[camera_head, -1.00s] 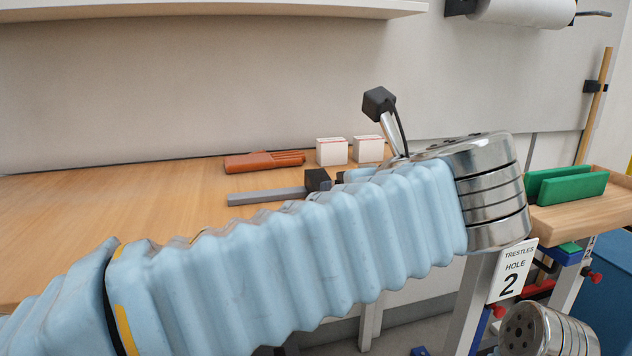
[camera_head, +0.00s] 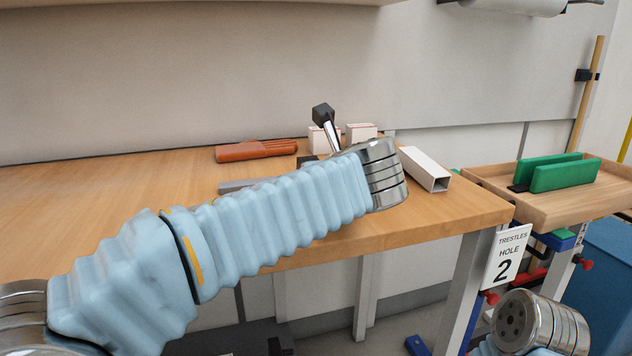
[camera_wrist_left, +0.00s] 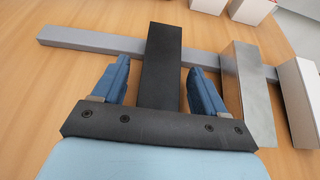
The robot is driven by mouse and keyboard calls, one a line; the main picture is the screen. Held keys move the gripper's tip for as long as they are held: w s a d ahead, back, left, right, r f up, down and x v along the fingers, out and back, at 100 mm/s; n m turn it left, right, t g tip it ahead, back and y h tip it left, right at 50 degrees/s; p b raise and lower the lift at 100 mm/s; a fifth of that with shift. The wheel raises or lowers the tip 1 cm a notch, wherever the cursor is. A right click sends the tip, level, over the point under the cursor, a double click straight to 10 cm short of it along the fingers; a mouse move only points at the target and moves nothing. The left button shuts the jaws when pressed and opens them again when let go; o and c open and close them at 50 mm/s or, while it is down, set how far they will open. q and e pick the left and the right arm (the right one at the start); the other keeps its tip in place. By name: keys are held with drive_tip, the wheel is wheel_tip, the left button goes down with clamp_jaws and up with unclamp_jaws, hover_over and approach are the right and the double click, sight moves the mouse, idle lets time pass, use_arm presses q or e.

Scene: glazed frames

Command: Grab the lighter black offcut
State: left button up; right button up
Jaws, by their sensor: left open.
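A dark black block (camera_wrist_left: 160,65), an offcut, is between the two blue fingers of my left gripper (camera_wrist_left: 160,85) in the left wrist view. The fingers are apart, with a gap visible on each side of the block. The block's near end is hidden by the gripper's black body. In the head view only a small dark piece of the block (camera_head: 306,160) shows above my left arm, and that arm hides the gripper. I see no second black offcut, so I cannot compare their weights. My right gripper is out of view.
A grey bar (camera_wrist_left: 90,40) passes behind the block. A silver block (camera_wrist_left: 250,95) and a white square tube (camera_head: 427,170) are to its right. White boxes (camera_head: 361,131) and a brown-red bundle (camera_head: 255,150) lie farther back. A tray (camera_head: 560,205) holds green pieces at right.

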use_arm(q)
drive_tip(key=c, duration=1.1)
